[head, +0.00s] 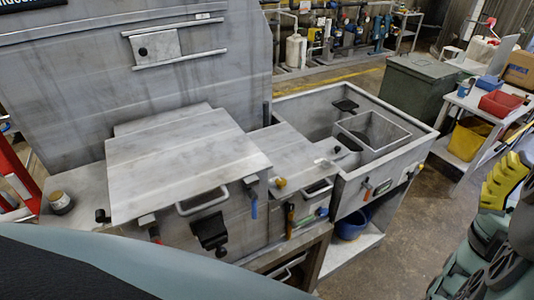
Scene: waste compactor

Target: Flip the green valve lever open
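A small green lever (322,212) shows low on the front of the middle metal unit (283,160), below its bar handle. It is tiny here, and its exact angle and valve body are hard to make out. My arm shows at the right edge of the head view. A yellow ridged part there, which looks like my gripper (503,181), is cut by the frame edge. I cannot tell whether its fingers are open or shut. It is well to the right of the green lever and touches nothing at the metal units.
Close by the green lever are an orange-brown handle (290,220), a blue lever (253,207) and a red lever (367,192). A sink unit (398,152) stands to the right, with a blue bucket (350,224) below. Open floor (400,250) lies between it and my arm.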

